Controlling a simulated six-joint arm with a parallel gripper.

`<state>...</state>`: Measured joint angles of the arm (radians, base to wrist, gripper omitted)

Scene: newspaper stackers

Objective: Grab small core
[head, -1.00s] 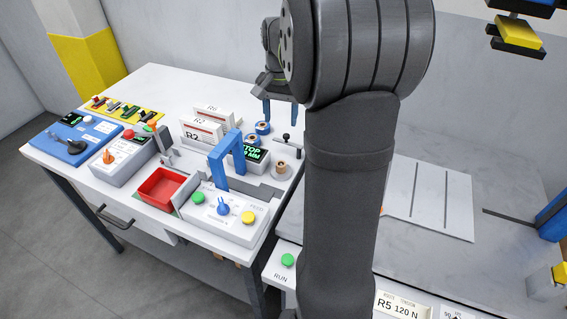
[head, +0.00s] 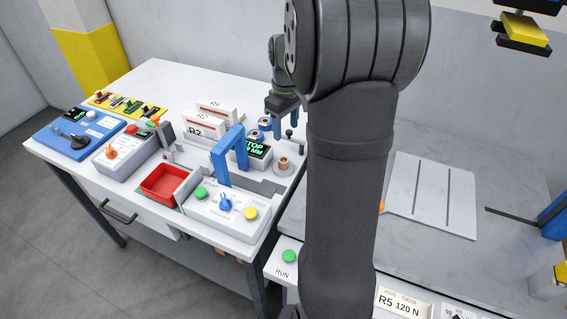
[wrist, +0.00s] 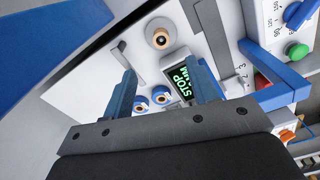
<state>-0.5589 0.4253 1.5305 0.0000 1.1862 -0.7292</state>
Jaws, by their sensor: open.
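Two small blue-rimmed cores with tan centres stand side by side on the white table, one (head: 264,123) behind the other (head: 256,135); both show in the wrist view, as a left one (wrist: 140,103) and a right one (wrist: 161,95). A separate tan core (head: 284,163) sits on a pale round base nearer the front, and it also shows in the wrist view (wrist: 159,39). I cannot tell which is the small core. My gripper (head: 283,121) is open and empty beside the blue-rimmed cores. In the wrist view its fingers (wrist: 161,68) lie either side of them.
A blue arch (head: 228,158) and a display reading STOP (head: 254,150) stand close by. Label cards (head: 205,128), a red tray (head: 164,183) and a button panel (head: 226,211) lie to the left and front. A small black knob post (head: 289,134) stands near the gripper.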

